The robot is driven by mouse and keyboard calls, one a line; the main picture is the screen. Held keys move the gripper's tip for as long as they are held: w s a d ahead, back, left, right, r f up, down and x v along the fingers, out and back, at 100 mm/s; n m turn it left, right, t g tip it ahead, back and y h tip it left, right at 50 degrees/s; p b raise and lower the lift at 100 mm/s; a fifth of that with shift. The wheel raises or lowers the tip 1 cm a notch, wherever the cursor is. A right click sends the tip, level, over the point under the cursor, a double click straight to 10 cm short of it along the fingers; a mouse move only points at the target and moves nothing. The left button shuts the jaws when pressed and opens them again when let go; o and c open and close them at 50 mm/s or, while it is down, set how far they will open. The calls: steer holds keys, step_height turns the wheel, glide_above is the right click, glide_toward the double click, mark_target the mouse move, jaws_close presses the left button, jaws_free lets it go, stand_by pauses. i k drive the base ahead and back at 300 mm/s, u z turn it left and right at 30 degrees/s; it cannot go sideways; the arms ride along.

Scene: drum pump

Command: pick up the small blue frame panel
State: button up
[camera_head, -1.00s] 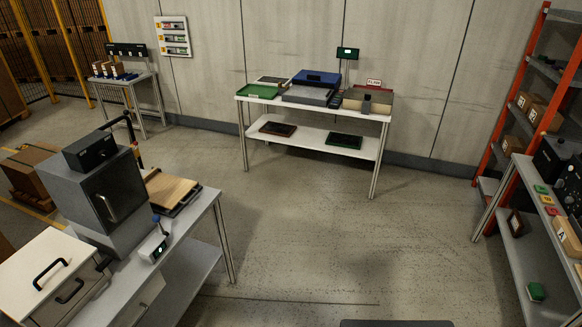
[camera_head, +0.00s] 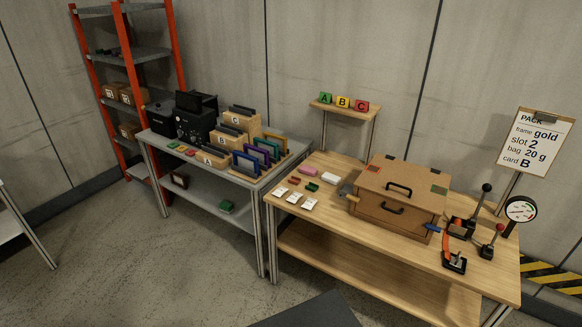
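A blue frame panel (camera_head: 245,163) stands upright in the row of coloured frames at the front right of the grey table (camera_head: 262,184). It is the frame nearest to me in that row. A purple, a teal and a yellow frame stand close behind it. Its lower edge sits in or on a rack, and I cannot tell which. My gripper is not in view.
Card boxes marked A, B and C (camera_head: 236,121) stand left of the frames. A black machine (camera_head: 196,120) is behind. A wooden table (camera_head: 290,220) on the right bears a brown case (camera_head: 395,190), clamps and small pieces. Open floor lies at the lower left.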

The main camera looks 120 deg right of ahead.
mark_target(250, 162)
steer(key=z, duration=3.75)
steer(key=k, duration=0.65)
steer(key=i, duration=0.7)
steer(key=z, duration=1.05)
steer(key=i, duration=0.55)
steer(key=u, duration=0.05)
